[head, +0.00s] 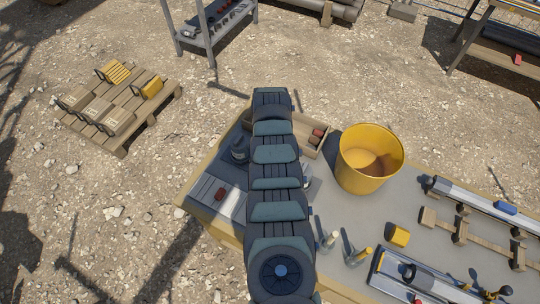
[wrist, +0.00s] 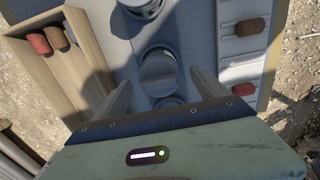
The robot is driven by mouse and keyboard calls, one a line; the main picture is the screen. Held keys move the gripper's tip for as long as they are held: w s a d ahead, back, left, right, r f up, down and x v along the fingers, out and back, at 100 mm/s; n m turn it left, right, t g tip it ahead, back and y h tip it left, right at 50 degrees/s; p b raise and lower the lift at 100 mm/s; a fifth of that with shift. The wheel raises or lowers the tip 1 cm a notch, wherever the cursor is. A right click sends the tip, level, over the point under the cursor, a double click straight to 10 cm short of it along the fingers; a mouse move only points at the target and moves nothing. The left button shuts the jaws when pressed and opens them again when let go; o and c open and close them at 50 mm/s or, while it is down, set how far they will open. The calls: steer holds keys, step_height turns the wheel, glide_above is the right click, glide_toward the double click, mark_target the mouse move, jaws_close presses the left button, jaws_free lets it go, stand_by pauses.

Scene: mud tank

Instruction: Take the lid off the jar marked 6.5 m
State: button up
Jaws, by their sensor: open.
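In the wrist view, a jar with a round grey lid (wrist: 158,70) stands between the two fingers of my gripper (wrist: 160,78). The gripper is open, with a finger on each side and gaps to the lid. A second grey-lidded jar (wrist: 143,5) is cut off at the top edge. A third round top (wrist: 171,102) shows nearer, partly hidden by my gripper body. No depth mark is readable, so I cannot tell which jar is 6.5 m. In the head view, my arm hides the gripper; a dark jar (head: 239,149) shows left of it.
A wooden box (wrist: 52,88) with reddish-brown pieces stands left of the jars in the wrist view. A pale slotted tray (wrist: 228,45) with similar pieces lies right. In the head view, a yellow bucket (head: 370,158) and yellow-topped tools (head: 359,258) stand right of my arm.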

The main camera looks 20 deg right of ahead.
steer(key=shift+f, duration=0.1)
steer(key=c, duration=1.4)
steer(key=shift+w+r, duration=0.1)
steer(key=shift+r, duration=0.1)
